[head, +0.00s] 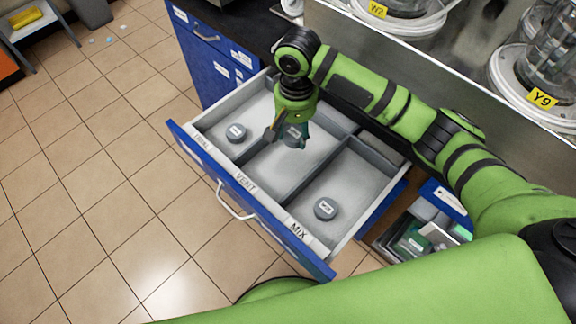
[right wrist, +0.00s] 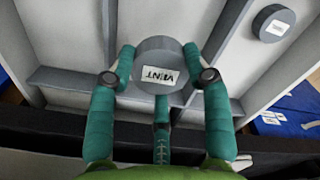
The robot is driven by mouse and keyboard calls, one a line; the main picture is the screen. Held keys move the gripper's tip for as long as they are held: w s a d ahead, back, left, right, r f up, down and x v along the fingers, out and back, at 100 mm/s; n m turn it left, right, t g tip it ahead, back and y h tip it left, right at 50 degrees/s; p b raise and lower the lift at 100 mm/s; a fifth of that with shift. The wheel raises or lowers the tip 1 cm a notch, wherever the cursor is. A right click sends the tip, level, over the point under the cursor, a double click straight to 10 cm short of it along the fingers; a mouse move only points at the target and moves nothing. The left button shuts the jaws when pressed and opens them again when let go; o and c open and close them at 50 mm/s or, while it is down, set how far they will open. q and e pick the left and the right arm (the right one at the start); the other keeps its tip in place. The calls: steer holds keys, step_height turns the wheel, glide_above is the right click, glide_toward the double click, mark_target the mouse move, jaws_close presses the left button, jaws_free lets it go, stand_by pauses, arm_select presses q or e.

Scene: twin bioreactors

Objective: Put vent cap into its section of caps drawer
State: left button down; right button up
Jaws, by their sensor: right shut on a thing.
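My right gripper (head: 292,139) points down over the middle section of the open caps drawer (head: 196,160). It is shut on a grey round cap, the vent cap (right wrist: 150,48). In the right wrist view its white label reads VENT, upside down, and a teal finger stands on each side. In the head view the fingers partly hide the cap. The middle section (head: 262,166) sits behind the VENT label (head: 246,184) on the drawer's front rim. The cap appears to be above the section floor; its exact height is hard to tell. My left gripper is not in view.
One grey cap (head: 236,132) lies in the left section, another (head: 325,208) in the MIX section. Grey dividers (head: 313,168) separate the sections. The dark counter edge (head: 262,50) is behind the drawer. An open lower compartment with boxes (head: 415,238) is at right.

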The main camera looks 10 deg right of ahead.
mark_target(291, 159)
steer(key=shift+w+a+f, duration=0.2)
steer(key=shift+w+a, duration=0.05)
steer(key=shift+w, duration=0.1)
step_height(291, 159, down, 10)
steer(key=shift+r, duration=0.25)
steer(key=shift+f, duration=0.1)
steer(key=o, duration=0.8)
step_height(291, 159, up, 12)
steer(key=shift+r, duration=0.15)
